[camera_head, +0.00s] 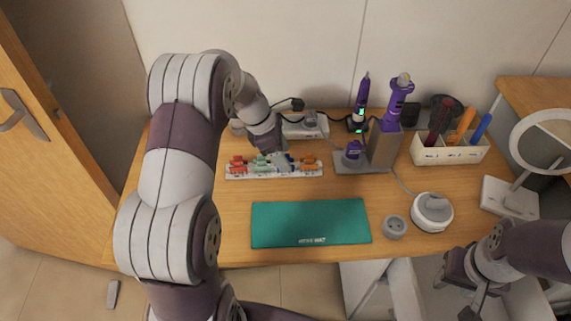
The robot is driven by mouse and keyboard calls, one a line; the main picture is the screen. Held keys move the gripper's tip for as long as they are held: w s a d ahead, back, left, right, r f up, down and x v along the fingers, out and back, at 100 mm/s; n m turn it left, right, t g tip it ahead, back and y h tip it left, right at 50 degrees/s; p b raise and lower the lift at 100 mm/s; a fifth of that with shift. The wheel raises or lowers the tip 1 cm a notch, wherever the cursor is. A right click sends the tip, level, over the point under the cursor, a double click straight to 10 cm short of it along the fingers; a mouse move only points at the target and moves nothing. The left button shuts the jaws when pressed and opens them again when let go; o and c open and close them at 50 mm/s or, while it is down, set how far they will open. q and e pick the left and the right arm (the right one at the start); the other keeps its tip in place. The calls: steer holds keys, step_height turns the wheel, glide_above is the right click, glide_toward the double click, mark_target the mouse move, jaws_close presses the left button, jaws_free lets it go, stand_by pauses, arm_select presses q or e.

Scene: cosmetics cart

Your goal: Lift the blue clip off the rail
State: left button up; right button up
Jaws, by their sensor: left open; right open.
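The white rail (247,175) lies on the wooden table left of centre, with several coloured clips on it. A red clip (238,164) is at its left end, a green clip (260,164) beside it, and an orange clip (309,163) at the right. The blue clip (291,160) shows only as a small patch, mostly hidden by my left gripper. My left gripper (284,165) is open, pointing down at the rail at the blue clip; contact cannot be told. My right gripper (462,290) is open and empty at the lower right, off the table's front edge.
A teal mat (310,222) lies in front of the rail. A grey stand (362,162) with purple tools is to the right. A white bin (450,154), a round white device (432,211), a grey puck (394,227) and a ring mirror (513,193) stand farther right. A power strip (304,130) lies behind.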

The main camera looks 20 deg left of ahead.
arm_select(q)
steer(key=shift+x, duration=1.05)
steer(key=shift+w+a+f, duration=0.1)
steer(key=shift+w+f, duration=0.15)
steer(key=shift+f, duration=0.1)
steer(key=shift+s+r, duration=0.1)
steer(key=shift+c, duration=0.6)
steer(key=c, duration=0.5)
jaws_close()
